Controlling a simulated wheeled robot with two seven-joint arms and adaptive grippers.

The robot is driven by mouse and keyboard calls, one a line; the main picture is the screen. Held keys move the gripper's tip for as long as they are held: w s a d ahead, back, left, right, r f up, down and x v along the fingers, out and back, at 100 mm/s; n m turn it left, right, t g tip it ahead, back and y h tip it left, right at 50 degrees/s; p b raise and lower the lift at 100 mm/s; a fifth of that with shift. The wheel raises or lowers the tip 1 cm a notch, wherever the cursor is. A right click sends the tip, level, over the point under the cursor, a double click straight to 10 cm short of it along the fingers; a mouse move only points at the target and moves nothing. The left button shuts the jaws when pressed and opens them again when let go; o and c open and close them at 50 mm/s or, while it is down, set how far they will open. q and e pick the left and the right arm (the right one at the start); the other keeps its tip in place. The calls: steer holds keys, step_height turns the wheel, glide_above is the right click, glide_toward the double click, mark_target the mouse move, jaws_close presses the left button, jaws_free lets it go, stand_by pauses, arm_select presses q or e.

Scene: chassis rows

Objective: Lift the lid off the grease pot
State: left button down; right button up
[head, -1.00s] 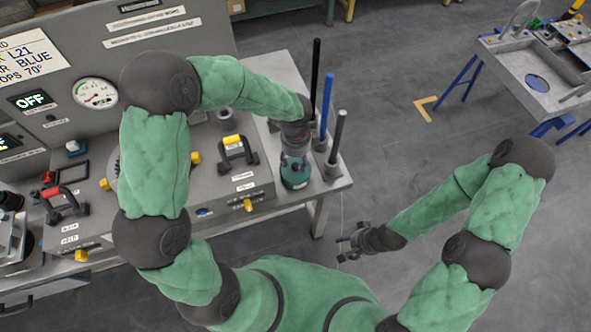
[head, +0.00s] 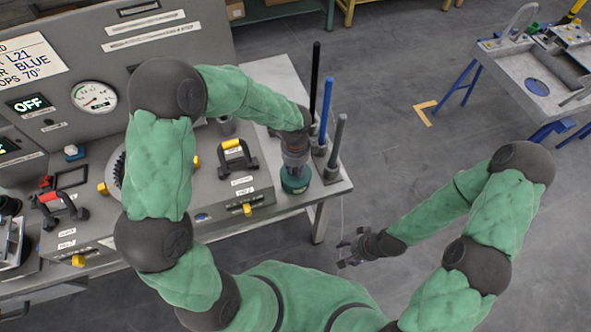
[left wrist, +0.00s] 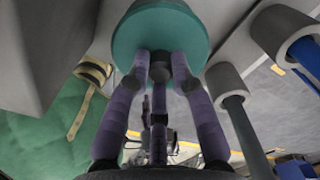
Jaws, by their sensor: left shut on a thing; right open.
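The green grease pot (head: 296,185) stands near the right end of the grey bench. My left gripper (head: 295,172) is directly above it, pointing down. In the left wrist view, the round green top (left wrist: 155,28) fills the upper middle. The fingers of my left gripper (left wrist: 160,72) are shut on a small dark knob at its near side. The arm and gripper hide much of the pot from the head view, and I cannot tell whether any gap lies between lid and pot. My right gripper (head: 352,247) is open and empty, low beyond the bench's front right corner.
Black, blue and grey rods (head: 325,97) stand upright in grey holders close to the pot's right. A panel with a yellow-topped handle (head: 234,150) lies to its left. The bench's right edge (head: 345,183) is near. A second table (head: 530,75) stands far right.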

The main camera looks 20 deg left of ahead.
mark_target(296, 169)
arm_select(q)
steer(key=shift+r, duration=0.4)
step_height(296, 169, up, 2)
steer(key=shift+w+r+p, duration=0.1)
steer(key=shift+p, duration=0.5)
steer(key=s+d+r+p, duration=0.1)
steer(key=s+r+p, duration=0.2)
steer(key=s+r, duration=0.7)
steer(key=s, duration=0.4)
steer(key=shift+d, duration=0.3)
arm_select(e)
step_height(296, 169, up, 4)
steer(key=shift+r, duration=0.15)
